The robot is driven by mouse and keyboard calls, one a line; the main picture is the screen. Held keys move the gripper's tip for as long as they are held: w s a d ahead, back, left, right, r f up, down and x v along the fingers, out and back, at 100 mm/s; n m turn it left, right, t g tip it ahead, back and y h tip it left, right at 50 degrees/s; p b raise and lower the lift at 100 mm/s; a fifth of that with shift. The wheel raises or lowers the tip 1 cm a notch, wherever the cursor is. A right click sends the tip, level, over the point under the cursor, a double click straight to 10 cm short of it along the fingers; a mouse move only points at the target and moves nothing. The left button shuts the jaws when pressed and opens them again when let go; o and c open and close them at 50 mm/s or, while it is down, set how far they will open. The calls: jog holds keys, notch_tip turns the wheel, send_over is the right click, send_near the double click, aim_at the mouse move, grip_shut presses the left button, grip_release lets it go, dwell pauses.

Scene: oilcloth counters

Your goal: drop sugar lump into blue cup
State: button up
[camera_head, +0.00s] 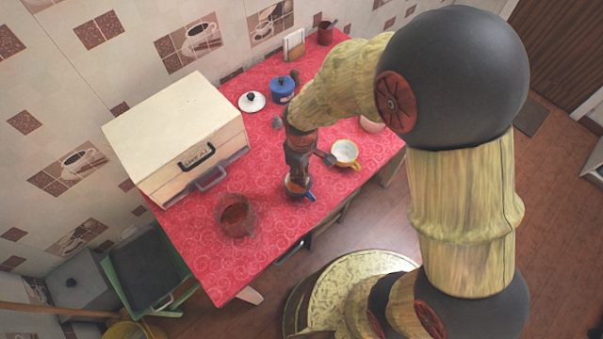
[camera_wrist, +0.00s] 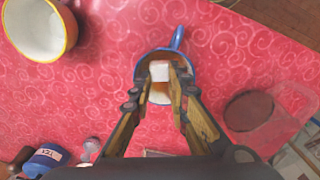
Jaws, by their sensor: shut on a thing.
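The blue cup (camera_head: 306,190) stands on the red counter under my arm in the head view. In the wrist view its blue rim and handle (camera_wrist: 178,38) show, with brown liquid and a pale inside. The sugar lump (camera_wrist: 160,70) is a whitish cube between my fingertips, in line with the cup's opening. My gripper (camera_wrist: 161,82) is shut on the lump and points down over the cup. In the head view my gripper (camera_head: 297,180) hides much of the cup. I cannot tell how high the lump is above the liquid.
A yellow-rimmed cup (camera_head: 345,152) stands to the right of the blue cup. A clear container (camera_head: 236,216) with a reddish bottom stands to the left.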

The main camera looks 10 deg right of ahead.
jog(key=o, duration=0.8)
jog(key=shift+o, duration=0.2)
notch_tip(320, 180, up, 12)
dwell(0.4)
dwell(0.3)
